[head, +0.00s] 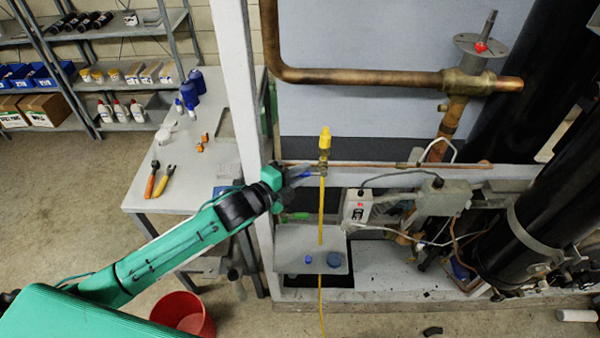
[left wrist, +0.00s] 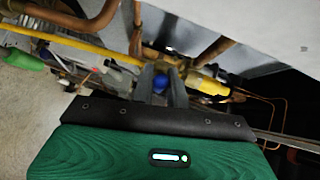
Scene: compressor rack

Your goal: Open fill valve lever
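The fill valve with its yellow hose fitting (head: 324,142) sits on a thin copper pipe at the middle of the head view. Its small blue lever (head: 307,174) shows at my left gripper's fingertips. My left gripper (head: 298,172) reaches in from the left at the valve. In the left wrist view, the blue lever (left wrist: 160,83) lies between the two grey fingers (left wrist: 162,85), which stand close together and appear shut on it. The yellow fitting (left wrist: 207,85) is just right of the fingers there. The fingers partly hide the lever. My right gripper is out of view.
A white rack post (head: 238,100) stands beside my left forearm. A thick copper pipe (head: 360,77) runs above the valve. A grey shelf (head: 290,262) with blue caps is below. A grey switch box (head: 357,207) is to the right, and a red bucket (head: 183,314) is on the floor.

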